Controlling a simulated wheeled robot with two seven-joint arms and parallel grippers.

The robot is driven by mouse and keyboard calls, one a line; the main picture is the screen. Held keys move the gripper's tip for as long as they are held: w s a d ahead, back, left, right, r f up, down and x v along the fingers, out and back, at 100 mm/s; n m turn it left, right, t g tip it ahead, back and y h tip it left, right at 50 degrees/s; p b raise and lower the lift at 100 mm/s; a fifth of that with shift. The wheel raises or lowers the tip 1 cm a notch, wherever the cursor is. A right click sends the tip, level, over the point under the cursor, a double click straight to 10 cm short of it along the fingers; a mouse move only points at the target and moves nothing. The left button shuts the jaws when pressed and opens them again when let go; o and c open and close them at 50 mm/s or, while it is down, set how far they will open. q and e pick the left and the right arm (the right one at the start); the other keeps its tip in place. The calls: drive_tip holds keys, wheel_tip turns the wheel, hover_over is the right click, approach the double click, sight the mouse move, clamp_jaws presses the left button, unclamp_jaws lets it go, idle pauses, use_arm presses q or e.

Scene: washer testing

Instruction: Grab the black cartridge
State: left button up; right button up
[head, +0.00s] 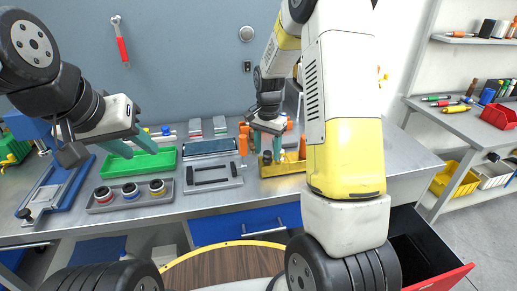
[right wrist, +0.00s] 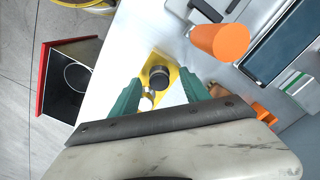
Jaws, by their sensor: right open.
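A black cylinder (right wrist: 159,78), which looks like the black cartridge, stands in the yellow holder (right wrist: 172,66) in the right wrist view. In the head view the yellow holder (head: 284,168) is on the bench, with the cylinder's dark top (head: 267,156) below my right gripper (head: 268,146). My right gripper (right wrist: 160,76) is open, its teal fingers on either side of the cylinder in the picture. I cannot tell whether they touch it or how far above it they are. My left gripper (head: 143,152) is open and empty above the green tray (head: 130,163).
A grey tray with several round parts (head: 131,196) and a tray with black bars (head: 213,180) lie on the bench. Orange cylinders stand near the holder, one close in the right wrist view (right wrist: 221,41). An open red-fronted drawer (head: 441,279) is at lower right.

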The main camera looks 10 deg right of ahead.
drive_tip(key=shift+f, duration=0.8)
clamp_jaws()
